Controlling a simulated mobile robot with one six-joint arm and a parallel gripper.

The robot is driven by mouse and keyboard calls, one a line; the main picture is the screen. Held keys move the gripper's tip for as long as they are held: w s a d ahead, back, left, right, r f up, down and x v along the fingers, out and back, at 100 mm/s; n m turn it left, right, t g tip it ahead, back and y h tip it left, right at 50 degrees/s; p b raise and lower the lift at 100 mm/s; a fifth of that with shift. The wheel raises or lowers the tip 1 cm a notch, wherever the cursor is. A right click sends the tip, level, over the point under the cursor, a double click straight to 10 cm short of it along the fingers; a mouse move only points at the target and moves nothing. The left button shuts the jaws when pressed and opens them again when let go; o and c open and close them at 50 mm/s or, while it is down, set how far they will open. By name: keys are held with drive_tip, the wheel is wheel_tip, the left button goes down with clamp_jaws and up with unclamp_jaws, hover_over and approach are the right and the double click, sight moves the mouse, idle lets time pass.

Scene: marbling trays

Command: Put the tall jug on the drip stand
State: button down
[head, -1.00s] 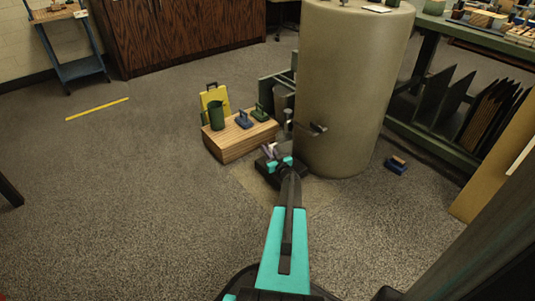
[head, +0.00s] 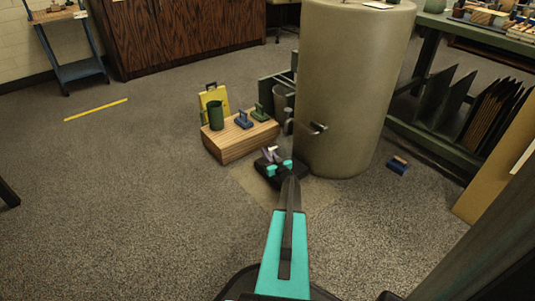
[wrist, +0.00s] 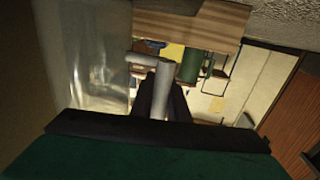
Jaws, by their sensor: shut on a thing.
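A dark green, tall cylindrical vessel (head: 216,115), which looks like the tall jug, stands upright on a low wooden box (head: 232,149). It also shows, inverted, in the wrist view (wrist: 191,66). My gripper (head: 271,154) is low in front of the large tan tank (head: 350,90), apart from the green vessel. In the wrist view its dark fingers (wrist: 164,98) are closed around a pale grey bar-like thing (wrist: 165,80) with a sideways arm. What that bar belongs to is hidden. I cannot tell which thing is the drip stand.
Blue (head: 243,120) and green (head: 260,112) small handled things share the box. A yellow panel (head: 214,98) stands behind it. A dark fitting (head: 318,128) juts from the tank. A blue block (head: 398,164) lies right of the tank.

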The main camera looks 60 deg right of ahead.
drive_tip(key=c, duration=1.7)
unclamp_jaws()
drive_tip(key=shift+f, duration=0.15)
drive_tip(key=shift+r+p+v, duration=0.2)
drive_tip(key=shift+p+v, duration=1.9)
drive_tip(key=shift+v, duration=3.95)
